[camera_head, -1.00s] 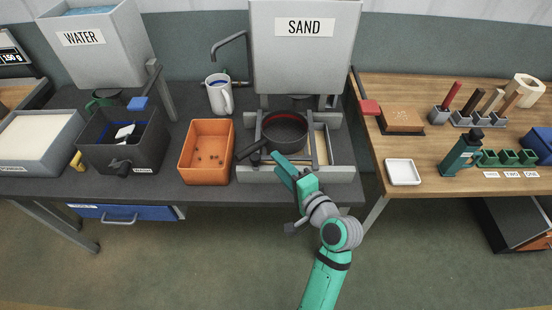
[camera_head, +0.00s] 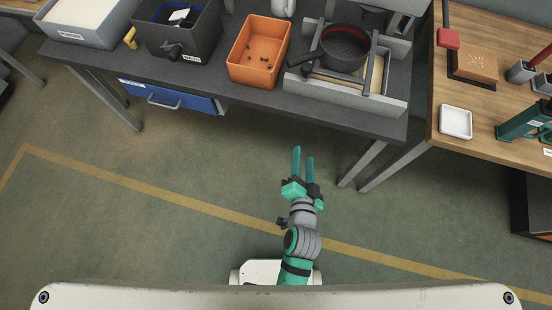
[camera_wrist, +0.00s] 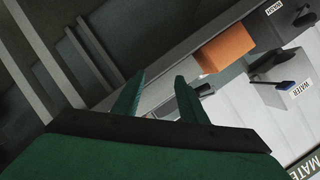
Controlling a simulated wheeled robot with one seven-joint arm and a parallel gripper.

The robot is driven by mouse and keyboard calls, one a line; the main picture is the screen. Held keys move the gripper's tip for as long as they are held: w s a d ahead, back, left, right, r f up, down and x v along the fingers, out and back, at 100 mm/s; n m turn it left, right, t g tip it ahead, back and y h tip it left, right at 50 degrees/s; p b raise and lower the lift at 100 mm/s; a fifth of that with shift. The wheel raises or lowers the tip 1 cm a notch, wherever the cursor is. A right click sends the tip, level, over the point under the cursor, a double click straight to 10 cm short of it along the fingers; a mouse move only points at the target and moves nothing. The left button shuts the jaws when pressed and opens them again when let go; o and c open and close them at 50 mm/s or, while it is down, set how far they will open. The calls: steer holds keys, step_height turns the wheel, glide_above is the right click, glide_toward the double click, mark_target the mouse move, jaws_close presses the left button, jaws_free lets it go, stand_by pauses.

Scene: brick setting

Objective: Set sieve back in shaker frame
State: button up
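The sieve (camera_head: 345,47), a dark round pan with a mesh bottom, sits between the rails of the grey shaker frame (camera_head: 345,97) on the dark bench. Its handle points left and slightly toward me. I cannot tell whether it is fully seated. My gripper (camera_head: 304,155) is in front of the bench, over the floor, apart from the sieve and frame. Its two green fingers are spread with nothing between them. In the wrist view the gripper (camera_wrist: 159,78) also shows apart fingers and no sieve.
An orange bin (camera_head: 246,72) stands left of the frame; a dark bin (camera_head: 165,48) and grey tray (camera_head: 68,30) are further left. A wooden table (camera_head: 485,110) with a white dish (camera_head: 456,122) is on the right. Open floor (camera_head: 200,180) lies before the bench.

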steer(key=s+a+r+n, duration=0.1)
steer(key=s+a+n, duration=0.1)
steer(key=s, duration=0.4)
steer(key=s+a+r+n, duration=0.2)
steer(key=s+a+n, duration=0.1)
steer(key=s, duration=0.3)
steer(key=s+a+r+n+t+y, duration=0.1)
steer(key=s+a+n, duration=0.2)
steer(key=s+n, duration=0.2)
steer(key=shift+v, duration=1)
steer(key=shift+a+r, duration=0.1)
steer(key=shift+r, duration=0.05)
